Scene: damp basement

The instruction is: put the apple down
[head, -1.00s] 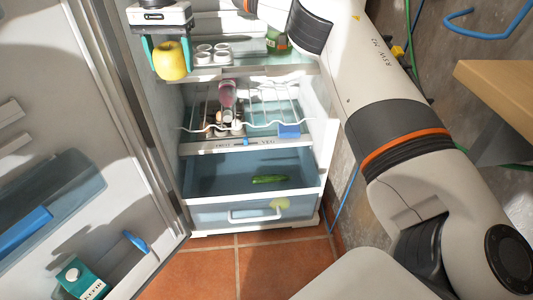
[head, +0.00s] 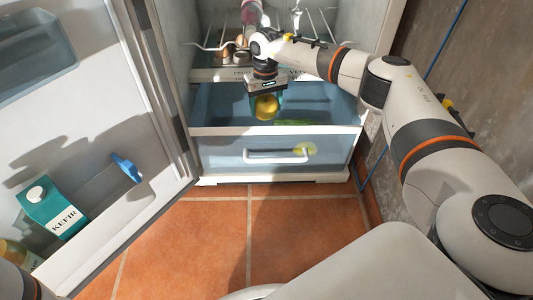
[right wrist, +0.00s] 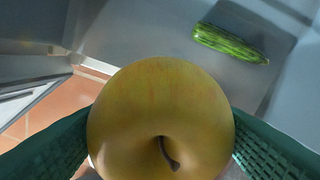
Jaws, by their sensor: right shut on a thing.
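The yellow apple (head: 266,107) is held by my right gripper (head: 266,98), just above or inside the open bottom drawer (head: 225,117) of the fridge. In the right wrist view the apple (right wrist: 160,115) fills the middle, stem toward the camera, between the two green finger pads. A green cucumber (right wrist: 230,43) lies on the drawer floor, apart from the apple; it also shows in the head view (head: 293,122). My left gripper is out of view.
The open fridge door (head: 90,110) stands at the left, with a kefir carton (head: 52,207) in its shelf. A wire rack (head: 318,25) with several items is above the drawer. Tiled floor (head: 200,225) is clear.

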